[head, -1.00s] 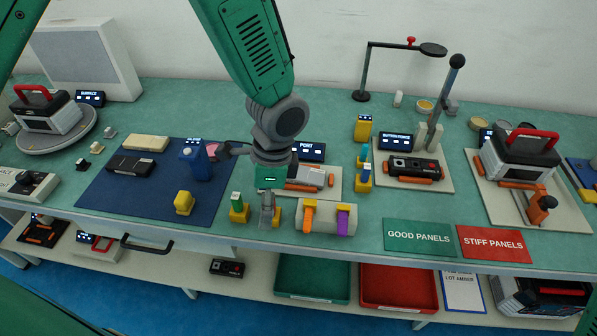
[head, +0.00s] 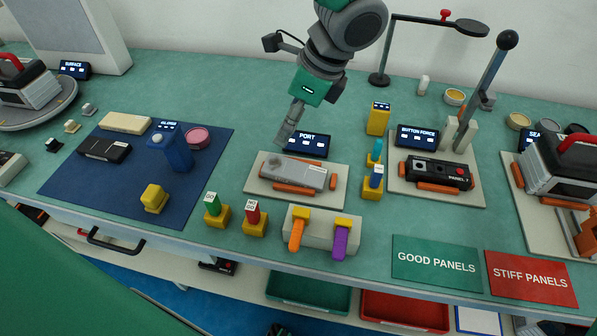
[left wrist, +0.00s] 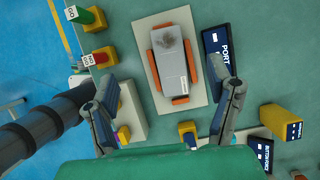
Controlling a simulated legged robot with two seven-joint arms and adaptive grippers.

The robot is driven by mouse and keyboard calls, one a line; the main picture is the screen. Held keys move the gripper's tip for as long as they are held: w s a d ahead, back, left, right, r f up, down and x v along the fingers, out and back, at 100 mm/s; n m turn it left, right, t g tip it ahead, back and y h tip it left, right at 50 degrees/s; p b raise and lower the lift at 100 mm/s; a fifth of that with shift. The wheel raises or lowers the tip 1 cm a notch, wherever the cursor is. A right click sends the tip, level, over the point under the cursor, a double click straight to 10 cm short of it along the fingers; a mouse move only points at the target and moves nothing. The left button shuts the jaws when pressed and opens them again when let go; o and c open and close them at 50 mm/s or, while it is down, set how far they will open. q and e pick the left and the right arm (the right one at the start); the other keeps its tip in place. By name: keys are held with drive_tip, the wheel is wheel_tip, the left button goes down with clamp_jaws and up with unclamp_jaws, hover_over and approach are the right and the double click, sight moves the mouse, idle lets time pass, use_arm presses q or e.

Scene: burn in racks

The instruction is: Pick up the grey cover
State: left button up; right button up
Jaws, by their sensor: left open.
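The grey cover (head: 293,172) lies flat on a pale fixture plate (head: 255,188) between orange clamps, in front of the PORT display (head: 308,145). In the left wrist view the cover (left wrist: 172,65) lies ahead of the fingers, with a darker smudge near its far end. My left gripper (head: 287,135) is above and behind the cover in the head view, apart from it. In the left wrist view its two fingers (left wrist: 166,108) are spread wide with nothing between them. My right gripper is not in view.
Green (head: 212,205) and red (head: 252,213) gauges in yellow bases stand front left of the plate. A grey block with orange and purple tools (head: 320,228) is in front. A yellow block (head: 378,118) and the button force fixture (head: 437,195) stand right.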

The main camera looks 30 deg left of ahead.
sight(273, 163)
use_arm(q)
drive_tip(key=b+x, duration=0.1)
drive_tip(key=x, duration=0.2)
drive_tip(key=w+b+x, duration=0.1)
drive_tip(key=x, duration=0.3)
drive_tip(key=d+b+x, duration=0.1)
drive_tip(key=x, duration=0.3)
drive_tip(key=shift+w+f, duration=0.15)
drive_tip(key=shift+f, duration=0.05)
drive_tip(key=shift+a+f, duration=0.15)
drive_tip(key=shift+f, duration=0.35)
drive_tip(key=b+x, duration=0.1)
drive_tip(key=x, duration=0.2)
drive_tip(key=shift+f, duration=0.3)
drive_tip(key=shift+a+f, duration=0.1)
drive_tip(key=shift+f, duration=0.1)
drive_tip(key=shift+a, duration=0.15)
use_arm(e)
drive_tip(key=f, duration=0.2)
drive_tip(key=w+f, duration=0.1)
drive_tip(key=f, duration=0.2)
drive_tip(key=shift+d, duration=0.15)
